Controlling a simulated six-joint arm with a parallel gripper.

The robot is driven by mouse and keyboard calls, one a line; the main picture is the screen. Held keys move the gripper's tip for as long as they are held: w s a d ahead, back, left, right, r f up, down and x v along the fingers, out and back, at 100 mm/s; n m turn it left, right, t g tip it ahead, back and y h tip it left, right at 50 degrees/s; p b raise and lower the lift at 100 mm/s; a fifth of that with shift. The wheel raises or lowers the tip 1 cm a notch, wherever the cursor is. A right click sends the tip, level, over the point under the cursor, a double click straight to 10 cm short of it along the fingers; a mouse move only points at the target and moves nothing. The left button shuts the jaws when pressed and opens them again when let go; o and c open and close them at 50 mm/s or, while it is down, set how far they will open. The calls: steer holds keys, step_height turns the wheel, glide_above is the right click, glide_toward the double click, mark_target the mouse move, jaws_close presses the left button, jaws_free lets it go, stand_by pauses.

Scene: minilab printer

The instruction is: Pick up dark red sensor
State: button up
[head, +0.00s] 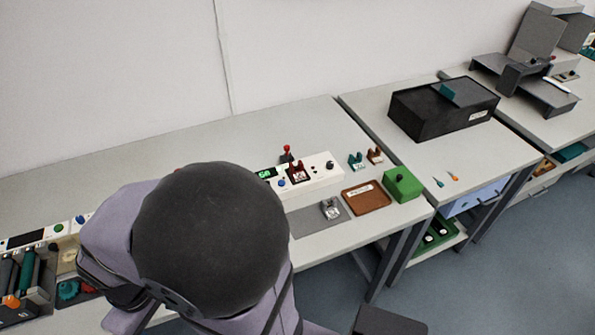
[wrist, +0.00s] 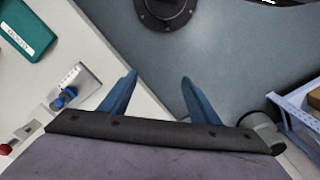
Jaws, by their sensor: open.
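A small dark red piece with a pale label, which looks like the dark red sensor (head: 297,173), sits on the white control box (head: 322,178) on the middle bench in the head view. A smaller brownish-red piece (head: 375,155) stands behind and to its right, beside a teal piece (head: 356,160). In the wrist view, my gripper (wrist: 158,86) has its two blue fingers spread apart with nothing between them, over the bench edge and floor. I cannot make out the dark red sensor in that view. My arm hides part of the bench in the head view.
A grey mat (head: 308,224) holds a small pale grey piece (head: 330,209). A brown tray (head: 366,199) and a green box (head: 402,184) stand to the right. A black bin (head: 442,108) is on the neighbouring bench. A teal labelled box (wrist: 27,29) shows in the wrist view.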

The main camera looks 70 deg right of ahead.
steer(key=shift+d, duration=0.1)
